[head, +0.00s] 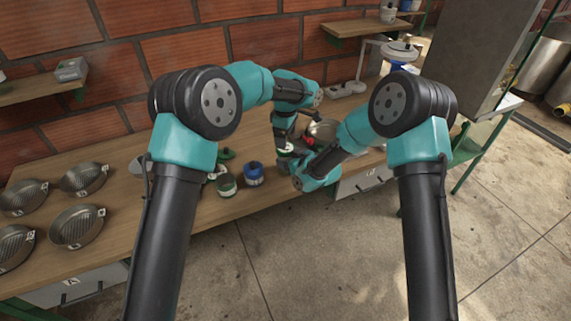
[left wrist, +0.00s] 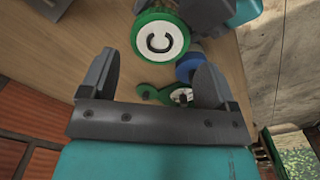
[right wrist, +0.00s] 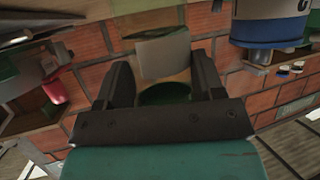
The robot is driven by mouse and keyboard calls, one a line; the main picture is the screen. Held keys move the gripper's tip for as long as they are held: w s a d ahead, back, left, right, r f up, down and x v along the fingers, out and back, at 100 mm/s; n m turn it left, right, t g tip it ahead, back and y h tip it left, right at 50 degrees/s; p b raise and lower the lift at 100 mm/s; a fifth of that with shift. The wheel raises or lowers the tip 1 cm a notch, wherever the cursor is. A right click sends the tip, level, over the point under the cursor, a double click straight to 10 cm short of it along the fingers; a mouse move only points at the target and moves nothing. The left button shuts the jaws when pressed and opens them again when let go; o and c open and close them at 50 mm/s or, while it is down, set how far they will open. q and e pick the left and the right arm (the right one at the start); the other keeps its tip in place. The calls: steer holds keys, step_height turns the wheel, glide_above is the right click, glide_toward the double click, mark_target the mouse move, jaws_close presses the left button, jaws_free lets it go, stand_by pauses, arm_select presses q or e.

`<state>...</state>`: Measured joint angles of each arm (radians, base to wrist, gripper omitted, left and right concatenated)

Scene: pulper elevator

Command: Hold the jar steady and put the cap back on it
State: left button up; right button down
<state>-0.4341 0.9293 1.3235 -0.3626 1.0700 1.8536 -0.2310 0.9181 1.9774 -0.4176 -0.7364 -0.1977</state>
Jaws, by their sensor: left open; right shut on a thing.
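A green-rimmed white disc marked C, which looks like the cap (left wrist: 160,42), shows in the left wrist view just beyond the fingertips of my left gripper (left wrist: 157,62). That gripper is open, and its fingers are apart from the disc. In the right wrist view my right gripper (right wrist: 161,72) is shut on the jar (right wrist: 163,55), which shows a pale band and dark green below. The disc appears to be at the end of the jar; I cannot tell whether it is seated. In the head view the arms mostly hide both.
A green container (head: 227,186) and a blue container (head: 253,175) stand near the bench's front edge. Small green pieces (left wrist: 152,93) lie on the wood. Several metal pans (head: 77,227) are at the left, and a metal bowl (head: 322,129) is behind the grippers.

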arm_select(q)
steer(key=shift+f, duration=2.2)
steer(key=c, duration=0.7)
steer(key=m, duration=0.5)
steer(key=shift+m, duration=0.3)
steer(key=shift+c, duration=0.2)
steer(key=m, duration=0.4)
steer(key=o, duration=1)
